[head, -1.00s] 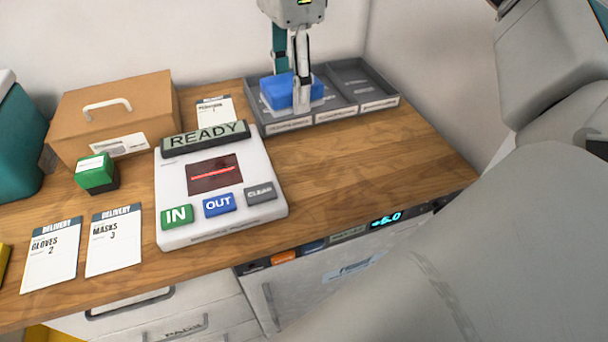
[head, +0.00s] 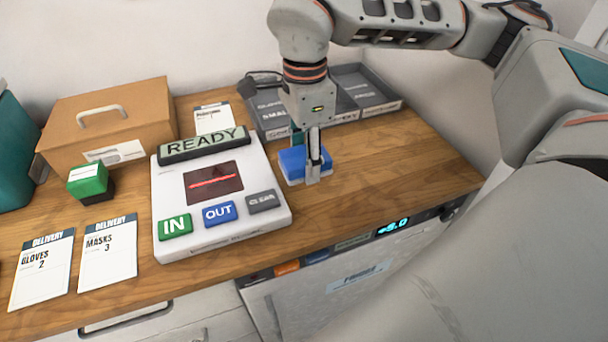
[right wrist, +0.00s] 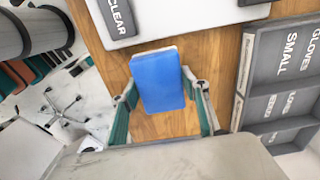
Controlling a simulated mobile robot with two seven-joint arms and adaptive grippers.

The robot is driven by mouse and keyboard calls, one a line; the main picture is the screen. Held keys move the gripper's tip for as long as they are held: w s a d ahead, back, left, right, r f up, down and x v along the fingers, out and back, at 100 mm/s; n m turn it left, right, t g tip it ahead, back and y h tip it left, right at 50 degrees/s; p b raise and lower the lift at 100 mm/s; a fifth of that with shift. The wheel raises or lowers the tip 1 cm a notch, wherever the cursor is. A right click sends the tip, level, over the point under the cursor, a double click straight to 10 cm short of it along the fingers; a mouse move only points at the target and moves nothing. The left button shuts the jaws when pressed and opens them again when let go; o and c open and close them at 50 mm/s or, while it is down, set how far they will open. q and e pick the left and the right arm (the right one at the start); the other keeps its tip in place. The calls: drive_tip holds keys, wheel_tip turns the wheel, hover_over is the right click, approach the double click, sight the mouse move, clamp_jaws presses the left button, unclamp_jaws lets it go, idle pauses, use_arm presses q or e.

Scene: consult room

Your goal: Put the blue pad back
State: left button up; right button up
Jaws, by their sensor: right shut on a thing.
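The blue pad (head: 293,165) is a small blue block with a pale base. It is at the counter surface just right of the white panel with the IN, OUT and CLEAR buttons. My right gripper (head: 312,172) points down and is shut on the pad. In the right wrist view the pad (right wrist: 158,80) sits between the two fingers (right wrist: 165,112), over bare wood. I cannot tell whether the pad touches the wood. My left gripper is not in view.
The white button panel (head: 275,217) reads READY. A grey compartment tray (head: 345,116) stands behind my gripper. A green-topped stamp (head: 88,179), a cardboard box (head: 140,104) and delivery cards (head: 107,255) are to the left. Bare wood (head: 400,155) lies to the right.

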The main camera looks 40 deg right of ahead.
sight(304, 186)
drive_tip(key=shift+f, duration=2.4)
drive_tip(key=shift+f+b, duration=0.15)
drive_tip(key=shift+b, duration=0.15)
drive_tip(key=o, duration=1.1)
drive_tip(key=shift+c, duration=0.2)
wheel_tip(304, 186, up, 12)
drive_tip(key=shift+r+p, duration=0.15)
drive_tip(key=shift+p, duration=0.6)
